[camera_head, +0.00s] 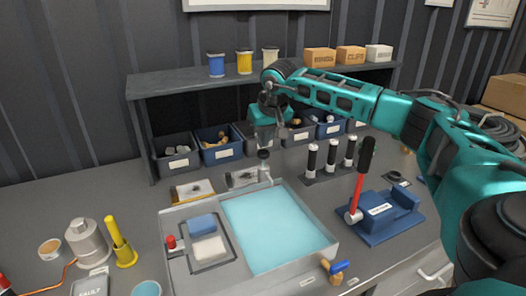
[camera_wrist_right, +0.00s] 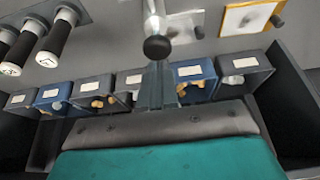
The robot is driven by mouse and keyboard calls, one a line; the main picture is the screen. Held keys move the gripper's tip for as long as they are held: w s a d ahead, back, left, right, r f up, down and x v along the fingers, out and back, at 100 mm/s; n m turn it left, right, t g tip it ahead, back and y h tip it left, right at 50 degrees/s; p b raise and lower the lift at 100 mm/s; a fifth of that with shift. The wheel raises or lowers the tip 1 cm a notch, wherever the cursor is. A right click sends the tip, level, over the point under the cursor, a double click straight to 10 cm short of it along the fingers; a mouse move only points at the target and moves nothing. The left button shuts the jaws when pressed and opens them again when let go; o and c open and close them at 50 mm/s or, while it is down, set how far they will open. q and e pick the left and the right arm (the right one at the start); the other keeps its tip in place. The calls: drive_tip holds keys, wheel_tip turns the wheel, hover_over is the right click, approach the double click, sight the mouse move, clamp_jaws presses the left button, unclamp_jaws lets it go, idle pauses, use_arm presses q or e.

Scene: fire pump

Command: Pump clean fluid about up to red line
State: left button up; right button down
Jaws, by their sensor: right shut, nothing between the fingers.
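A basin (camera_head: 180,222) of light blue fluid (camera_head: 275,225) is set in the bench; I cannot make out a red line. Behind it stands a grey metal fitting with a dark round knob (camera_head: 263,154), which also shows in the right wrist view (camera_wrist_right: 157,47). My right gripper (camera_head: 265,138) points down just above this knob, shut and empty. Its fingers (camera_wrist_right: 157,85) show near the knob in the right wrist view; I cannot tell if they touch it. A blue device with a red lever and black grip (camera_head: 366,155) stands right of the basin. My left gripper is not in view.
Several labelled parts bins (camera_head: 222,150) stand behind, under a dark shelf (camera_head: 175,82) with spools and boxes. Black-handled cylinders (camera_head: 331,155) stand upright behind the blue device. A blue-handled valve (camera_head: 338,268) is at the basin's front. A yellow-handled item (camera_head: 118,240) stands at left.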

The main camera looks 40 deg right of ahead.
sight(264, 152)
drive_tip(key=shift+f, duration=0.2)
drive_tip(key=shift+f+b, duration=1)
drive_tip(key=shift+f, duration=0.7)
drive_tip(key=shift+r+p, duration=1.05)
drive_tip(key=shift+r, duration=0.85)
drive_tip(key=shift+r, duration=3.5)
